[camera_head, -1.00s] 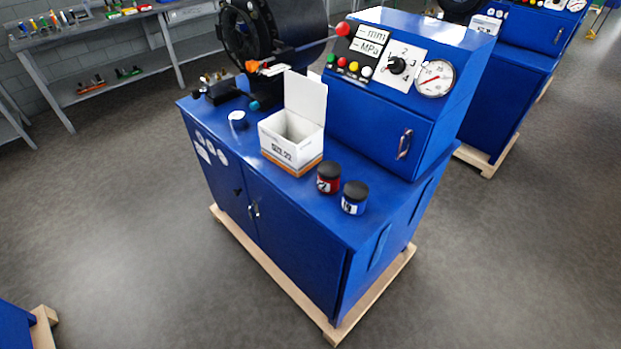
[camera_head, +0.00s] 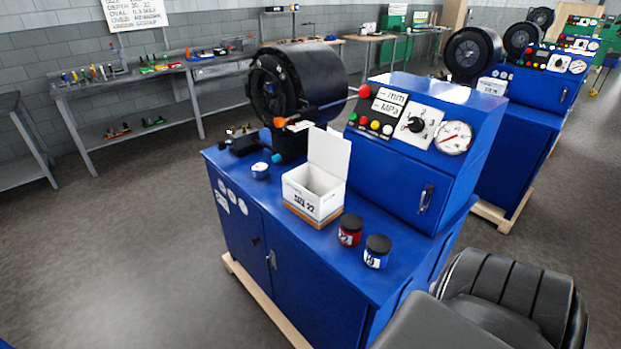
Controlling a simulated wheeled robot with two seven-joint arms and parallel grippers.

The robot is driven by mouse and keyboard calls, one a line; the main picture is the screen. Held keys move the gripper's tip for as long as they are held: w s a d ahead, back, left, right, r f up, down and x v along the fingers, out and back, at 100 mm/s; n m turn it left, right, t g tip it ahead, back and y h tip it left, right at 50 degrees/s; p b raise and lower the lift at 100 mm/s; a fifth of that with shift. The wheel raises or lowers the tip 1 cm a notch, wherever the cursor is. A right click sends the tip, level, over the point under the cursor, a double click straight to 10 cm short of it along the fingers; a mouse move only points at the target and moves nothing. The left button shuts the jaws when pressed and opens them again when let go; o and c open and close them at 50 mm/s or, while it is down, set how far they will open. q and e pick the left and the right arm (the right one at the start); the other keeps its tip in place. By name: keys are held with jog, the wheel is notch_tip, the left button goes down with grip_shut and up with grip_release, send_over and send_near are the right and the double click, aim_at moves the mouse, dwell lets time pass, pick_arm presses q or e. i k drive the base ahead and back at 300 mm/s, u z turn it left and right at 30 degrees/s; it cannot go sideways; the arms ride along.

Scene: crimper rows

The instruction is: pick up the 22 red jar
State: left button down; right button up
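A red jar (camera_head: 350,230) with a black lid stands upright on the blue crimper cabinet's top (camera_head: 330,248). A blue jar (camera_head: 377,252) with a black lid stands just to its right and nearer the front. An open white box (camera_head: 314,192) with its lid raised, marked with a size that seems to read 22, stands left of the red jar. The number on the red jar is too small to read surely. Neither of my grippers is in view.
A control panel with a gauge (camera_head: 454,137) rises behind the jars. A black crimper head (camera_head: 299,85) and a small blue-white round container (camera_head: 260,171) are at the left. Floor at the left is clear.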

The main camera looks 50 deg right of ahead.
aim_at(351, 224)
jog(key=i, duration=3.2)
jog(key=z, duration=3.75)
